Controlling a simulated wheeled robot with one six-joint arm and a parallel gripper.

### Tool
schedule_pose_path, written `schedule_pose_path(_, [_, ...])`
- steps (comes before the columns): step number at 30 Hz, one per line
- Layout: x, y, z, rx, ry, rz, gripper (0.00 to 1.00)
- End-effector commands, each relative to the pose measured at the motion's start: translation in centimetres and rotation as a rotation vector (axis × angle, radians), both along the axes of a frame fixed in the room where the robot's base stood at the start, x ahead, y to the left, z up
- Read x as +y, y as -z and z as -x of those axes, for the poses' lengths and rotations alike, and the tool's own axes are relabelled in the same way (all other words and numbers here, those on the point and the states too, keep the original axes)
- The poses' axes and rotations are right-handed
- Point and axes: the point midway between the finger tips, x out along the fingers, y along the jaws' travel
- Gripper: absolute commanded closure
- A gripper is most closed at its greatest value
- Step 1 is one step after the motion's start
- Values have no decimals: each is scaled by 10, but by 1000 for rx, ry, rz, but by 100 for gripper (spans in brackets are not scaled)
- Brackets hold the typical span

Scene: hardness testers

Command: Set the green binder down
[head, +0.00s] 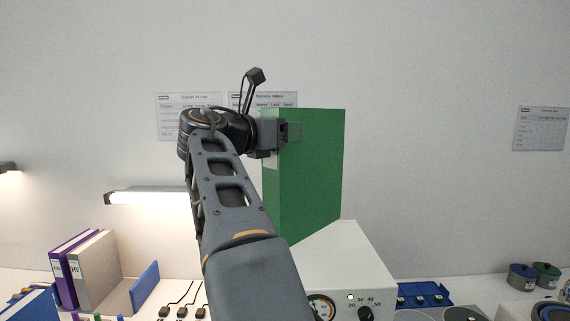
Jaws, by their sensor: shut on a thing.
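The green binder (318,180) is upright in the middle of the head view. My gripper (288,131) is shut on the upper left part of the binder. The binder's lower end is close to the top of a white tester housing (338,255). I cannot tell whether it touches the housing or is held above or behind it. My arm hides part of the housing and the bench to the left of it.
A purple binder (66,268) and a grey binder (96,270) stand at the left beside a blue bookend (145,287). A blue tray (425,296) and lidded pots (522,277) are at the right. A lit lamp (150,196) hangs on the wall.

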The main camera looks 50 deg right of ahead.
Motion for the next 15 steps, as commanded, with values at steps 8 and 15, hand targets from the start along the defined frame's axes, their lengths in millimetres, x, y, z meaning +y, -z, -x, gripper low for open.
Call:
schedule_pose_path(8, [-22, 30, -12, -1, 1, 4, 100])
schedule_pose_path(15, [-28, 39, -16, -1, 0, 5, 100])
